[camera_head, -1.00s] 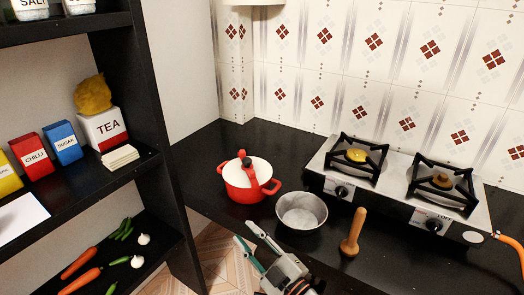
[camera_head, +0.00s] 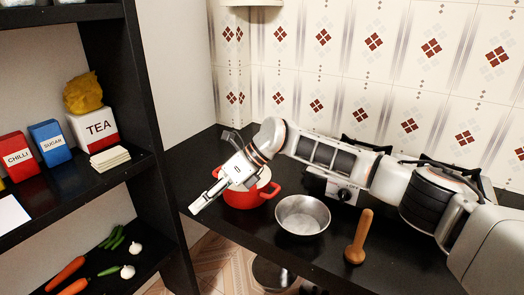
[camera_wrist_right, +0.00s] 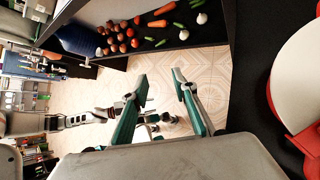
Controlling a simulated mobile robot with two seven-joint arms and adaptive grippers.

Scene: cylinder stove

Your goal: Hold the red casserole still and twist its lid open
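The red casserole (camera_head: 242,202) stands on the black counter in the head view, partly hidden by my right gripper (camera_head: 203,190). A little of its pale lid (camera_head: 264,180) shows behind the gripper. In the right wrist view the white lid (camera_wrist_right: 302,75) sits on the casserole (camera_wrist_right: 304,142) at the right edge, outside the fingers. My right gripper (camera_wrist_right: 163,85) is open and empty there, with floor behind its fingers. It appears in front of and left of the casserole; contact cannot be told. Parts that look like my left arm show in the wrist view; its fingers are unclear.
A metal bowl (camera_head: 302,215) stands right of the casserole, with a wooden pestle-like tool (camera_head: 359,238) beyond it. The stove (camera_head: 343,192) is partly behind my right arm. A black shelf (camera_head: 150,160) with boxes and vegetables stands at the left.

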